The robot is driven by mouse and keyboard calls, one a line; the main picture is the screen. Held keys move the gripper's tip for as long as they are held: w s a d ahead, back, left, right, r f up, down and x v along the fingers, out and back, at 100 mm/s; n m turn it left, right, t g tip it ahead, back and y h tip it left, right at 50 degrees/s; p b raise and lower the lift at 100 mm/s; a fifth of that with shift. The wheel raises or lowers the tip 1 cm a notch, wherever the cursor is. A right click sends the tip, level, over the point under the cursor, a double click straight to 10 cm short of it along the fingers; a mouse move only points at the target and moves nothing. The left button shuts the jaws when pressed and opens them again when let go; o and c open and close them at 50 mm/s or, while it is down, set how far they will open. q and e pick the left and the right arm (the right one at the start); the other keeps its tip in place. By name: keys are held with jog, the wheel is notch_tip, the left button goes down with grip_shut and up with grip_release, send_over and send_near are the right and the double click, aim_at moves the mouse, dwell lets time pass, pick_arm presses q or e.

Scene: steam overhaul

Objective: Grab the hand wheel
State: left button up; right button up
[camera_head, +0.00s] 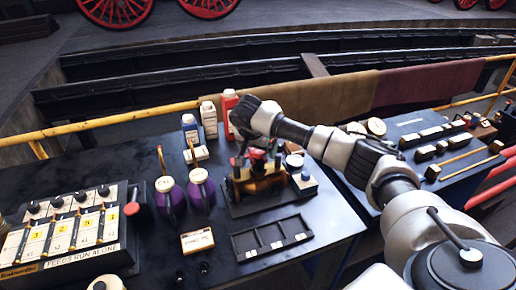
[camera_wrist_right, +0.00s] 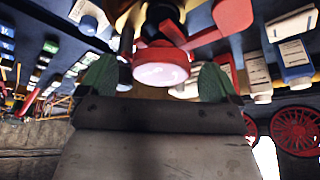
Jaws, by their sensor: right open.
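A red round part with a pale pinkish face, which looks like the hand wheel (camera_wrist_right: 160,66), shows in the right wrist view. In the head view, red parts (camera_head: 257,154) sit on top of a small brass and dark model (camera_head: 262,180) on the black table, partly hidden by my right gripper. My right gripper (camera_head: 241,148) reaches down over this model. In the wrist view its two green-tipped fingers (camera_wrist_right: 157,80) are apart, one on each side of the red part. I cannot tell whether they touch it. My left gripper is not in view.
Purple oil cans (camera_head: 200,188) stand left of the model, with bottles (camera_head: 209,120) behind. A dark compartment tray (camera_head: 271,239) lies in front. A switch panel (camera_head: 70,232) is at left. A second table (camera_head: 430,150) stands at right, and a yellow rail (camera_head: 120,117) runs behind.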

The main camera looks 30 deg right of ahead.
jog(key=shift+c, duration=0.2)
jog(key=c, duration=1.1)
jog(key=shift+r, duration=0.1)
jog(key=shift+c, duration=0.2)
